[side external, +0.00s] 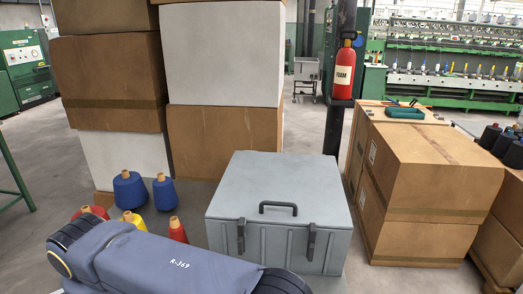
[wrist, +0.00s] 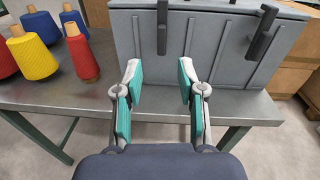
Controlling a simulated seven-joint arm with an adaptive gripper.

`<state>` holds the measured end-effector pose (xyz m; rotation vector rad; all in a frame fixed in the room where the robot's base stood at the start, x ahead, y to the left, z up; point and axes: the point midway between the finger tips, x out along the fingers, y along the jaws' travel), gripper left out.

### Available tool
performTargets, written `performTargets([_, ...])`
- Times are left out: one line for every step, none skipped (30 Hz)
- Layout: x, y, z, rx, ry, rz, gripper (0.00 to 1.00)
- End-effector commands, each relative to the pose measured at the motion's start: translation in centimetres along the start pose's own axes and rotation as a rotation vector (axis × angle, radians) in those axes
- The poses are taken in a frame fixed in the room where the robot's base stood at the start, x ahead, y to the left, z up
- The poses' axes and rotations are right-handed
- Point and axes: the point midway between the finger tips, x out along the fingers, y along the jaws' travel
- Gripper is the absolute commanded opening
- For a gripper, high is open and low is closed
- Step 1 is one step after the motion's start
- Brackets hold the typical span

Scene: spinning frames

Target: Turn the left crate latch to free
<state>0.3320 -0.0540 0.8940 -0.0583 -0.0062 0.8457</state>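The grey crate (side external: 265,190) is closed, with a dark handle (side external: 278,207) on its lid. Two dark latches are on its front face. The left latch (side external: 241,235) hangs upright, and it also shows in the wrist view (wrist: 162,30). The right latch (side external: 311,242) is also in the wrist view (wrist: 262,32), where it looks tilted. My gripper (wrist: 158,80) is open and empty, its teal-padded fingers apart. In the wrist view its fingertips are just below the left latch, not touching it. The fingers are hidden in the side view.
The crate stands on a grey metal table (wrist: 95,97). Several yarn spools, including a blue one (side external: 130,190) and a yellow one (wrist: 33,55), stand left of it. Cardboard boxes (side external: 430,180) are stacked to the right, and taller stacks rise behind. The space before the latches looks clear.

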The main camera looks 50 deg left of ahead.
Motion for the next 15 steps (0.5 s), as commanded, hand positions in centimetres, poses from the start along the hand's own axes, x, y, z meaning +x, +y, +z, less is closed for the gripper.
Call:
performTargets([-0.3, 0.6, -0.5, 0.036, -0.01, -0.028, 0.4])
performTargets([-0.4, 0.8, -0.7, 0.048, -0.014, -0.04, 0.4])
performTargets([-0.5, 0.9, -0.9, 0.06, -0.018, -0.054, 0.4])
performTargets([-0.6, 0.8, -0.9, 0.06, -0.019, -0.061, 0.4])
performTargets([-0.5, 0.7, -0.8, 0.058, -0.019, -0.065, 0.4])
performTargets([-0.2, 0.6, -0.8, 0.056, -0.019, -0.066, 0.4])
performTargets([0.1, 0.6, -0.8, 0.056, -0.019, -0.066, 0.4])
performTargets([0.4, 0.6, -0.8, 0.056, -0.019, -0.064, 0.4])
performTargets([1.1, 0.6, -0.8, 0.055, -0.02, -0.063, 0.4])
performTargets([1.6, 0.6, -0.7, 0.056, -0.02, -0.063, 0.4])
performTargets([2.2, 0.6, -0.7, 0.057, -0.02, -0.062, 0.4])
performTargets([3.1, 0.5, -0.7, 0.057, -0.02, -0.062, 0.4])
performTargets([3.8, 0.5, -0.7, 0.056, -0.021, -0.061, 0.4])
performTargets([4.5, 0.4, -0.7, 0.057, -0.021, -0.062, 0.4])
performTargets([5.5, 0.4, -0.6, 0.057, -0.02, -0.059, 0.4])
